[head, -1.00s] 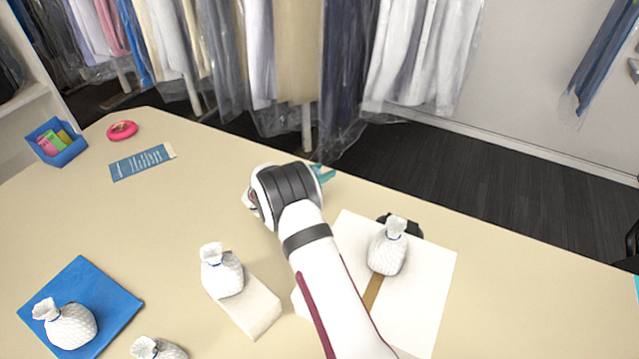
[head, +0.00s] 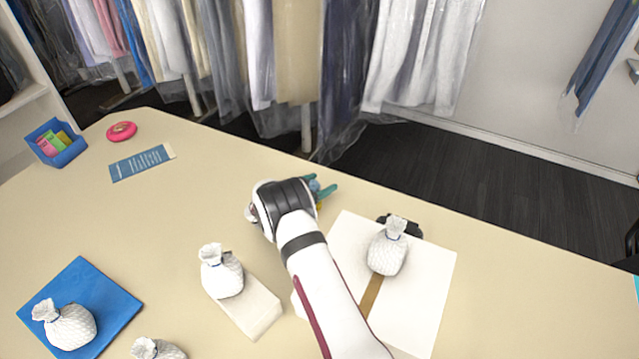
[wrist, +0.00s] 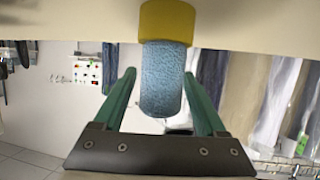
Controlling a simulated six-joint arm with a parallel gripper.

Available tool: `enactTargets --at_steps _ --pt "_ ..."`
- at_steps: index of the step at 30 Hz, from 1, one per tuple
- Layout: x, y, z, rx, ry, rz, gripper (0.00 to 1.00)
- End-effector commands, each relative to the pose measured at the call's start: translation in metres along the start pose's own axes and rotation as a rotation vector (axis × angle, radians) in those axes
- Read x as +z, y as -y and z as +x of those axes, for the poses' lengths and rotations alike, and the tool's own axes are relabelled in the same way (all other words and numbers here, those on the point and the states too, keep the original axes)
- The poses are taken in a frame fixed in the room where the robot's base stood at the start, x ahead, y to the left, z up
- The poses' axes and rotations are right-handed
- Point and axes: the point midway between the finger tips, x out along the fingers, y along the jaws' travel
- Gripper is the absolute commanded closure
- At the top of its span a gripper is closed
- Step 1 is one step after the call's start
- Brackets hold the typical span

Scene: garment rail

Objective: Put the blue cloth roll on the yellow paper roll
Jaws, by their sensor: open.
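The blue cloth roll (wrist: 161,85) stands end to end with the yellow paper roll (wrist: 166,22) in the wrist view, which shows the scene upside down. The blue roll is on top of the yellow one, which is at the table. My gripper (wrist: 160,74) is open, with one green finger on each side of the blue roll and gaps visible between. In the head view my gripper (head: 322,183) is near the table's far edge. A bit of the blue roll (head: 314,185) shows between its fingers there; the rest is mostly hidden by my wrist.
White tied bags stand on a blue cloth (head: 110,298), a white block (head: 252,315) and a white sheet (head: 425,290). A blue box (head: 62,152), a pink ring (head: 121,131) and a blue card (head: 141,163) lie at the left. Garments hang beyond the far edge.

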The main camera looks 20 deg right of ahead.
Motion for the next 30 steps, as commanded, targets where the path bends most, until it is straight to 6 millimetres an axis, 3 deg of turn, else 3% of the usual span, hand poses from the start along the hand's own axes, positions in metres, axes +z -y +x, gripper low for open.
enactTargets --at_steps 2,9,13,27,30 --pt "-0.004 0.0 -0.002 -0.001 -0.001 0.001 0.26" --pt "-0.003 0.001 -0.054 -0.002 0.0 0.0 0.26" --pt "-0.003 0.001 -0.072 -0.002 -0.001 0.0 0.26" --pt "-0.004 -0.001 -0.077 0.002 0.001 0.0 0.26" --pt "-0.022 -0.011 -0.083 0.038 0.03 -0.012 0.26"
